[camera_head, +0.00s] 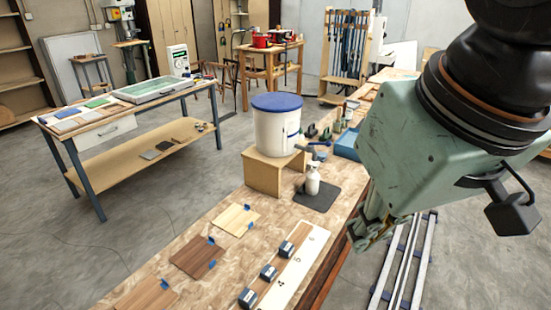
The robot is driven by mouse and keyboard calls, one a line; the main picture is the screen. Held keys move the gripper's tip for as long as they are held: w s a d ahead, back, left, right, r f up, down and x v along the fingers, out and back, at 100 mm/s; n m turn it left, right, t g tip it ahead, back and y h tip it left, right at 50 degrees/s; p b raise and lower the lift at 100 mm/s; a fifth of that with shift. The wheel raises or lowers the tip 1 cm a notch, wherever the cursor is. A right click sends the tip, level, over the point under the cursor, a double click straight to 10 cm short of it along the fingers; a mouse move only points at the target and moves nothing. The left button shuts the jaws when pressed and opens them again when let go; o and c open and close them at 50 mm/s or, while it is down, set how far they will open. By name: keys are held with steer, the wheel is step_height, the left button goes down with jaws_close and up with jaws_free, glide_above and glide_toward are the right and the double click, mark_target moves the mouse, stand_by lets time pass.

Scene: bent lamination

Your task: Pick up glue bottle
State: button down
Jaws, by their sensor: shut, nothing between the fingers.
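A small white bottle (312,180), which looks like the glue bottle, stands upright on a dark mat (318,203) on the workbench (215,215). It is in front of a wooden box and its body is in clear view. My gripper (361,240) hangs at the right of the view, nearer to the camera and to the right of the bottle, apart from it. Its fingers are shut and empty, pointing down near the bench's right edge. My arm hides part of the bench behind it.
A large white bucket with a blue lid (278,125) stands on the wooden box (274,172), close behind the bottle. Wood veneer samples (199,256) and dark blocks on a numbered white board (290,270) lie in front. Small bottles and tools crowd the bench behind.

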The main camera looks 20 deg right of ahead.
steer(key=c, duration=3.4)
jaws_free()
steer(key=shift+c, duration=0.2)
steer(key=o, duration=1.6)
steer(key=shift+o, duration=0.2)
steer(key=shift+w, duration=0.1)
